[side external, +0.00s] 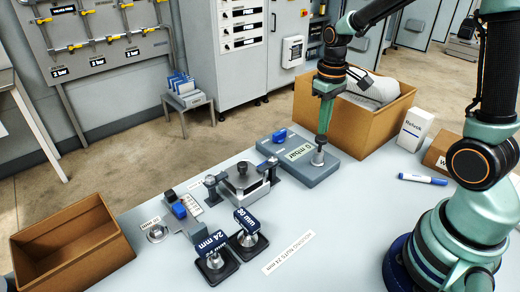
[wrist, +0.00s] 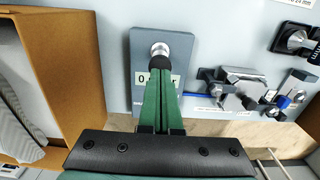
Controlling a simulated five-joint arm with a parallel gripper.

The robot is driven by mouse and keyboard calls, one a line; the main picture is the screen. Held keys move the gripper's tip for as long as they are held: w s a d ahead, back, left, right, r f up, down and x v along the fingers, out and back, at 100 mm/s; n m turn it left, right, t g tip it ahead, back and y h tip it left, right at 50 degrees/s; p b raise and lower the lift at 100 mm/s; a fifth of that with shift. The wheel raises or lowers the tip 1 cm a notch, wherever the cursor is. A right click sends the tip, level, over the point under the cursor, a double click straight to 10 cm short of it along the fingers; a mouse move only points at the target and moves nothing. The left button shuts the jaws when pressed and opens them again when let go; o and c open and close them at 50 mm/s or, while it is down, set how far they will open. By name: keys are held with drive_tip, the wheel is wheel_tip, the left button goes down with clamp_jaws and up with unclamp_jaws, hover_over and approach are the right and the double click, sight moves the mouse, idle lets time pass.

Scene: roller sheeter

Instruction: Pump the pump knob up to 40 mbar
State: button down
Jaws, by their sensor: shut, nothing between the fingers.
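The pump is a flat grey box (side external: 308,172) with a display reading "0 mbar" and a round silver pump knob (side external: 317,158) on a short post near its right end. In the wrist view the knob (wrist: 160,48) shows just beyond my fingertips, near the top of the box (wrist: 143,38). My gripper (side external: 320,141) points down, shut and empty, its dark tips right at the knob's top; I cannot tell whether they touch it. In the wrist view my gripper (wrist: 160,66) covers the middle of the display (wrist: 142,80).
A cardboard box (side external: 370,130) with a pale roll stands close behind my gripper. Blue-labelled 24 mm and 30 mm pieces (side external: 212,258) stand in front. An open brown box (side external: 70,250) is at far left.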

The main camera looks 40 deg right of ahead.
sight(322, 138)
drive_tip(key=shift+f, duration=0.1)
drive_tip(key=shift+f, duration=2.15)
drive_tip(key=shift+s+f, duration=0.1)
drive_tip(key=shift+f, duration=0.3)
idle(0.5)
drive_tip(key=shift+r, duration=3.4)
drive_tip(key=shift+r, duration=0.1)
wheel_tip(322, 138, up, 5)
drive_tip(key=shift+f, duration=3.35)
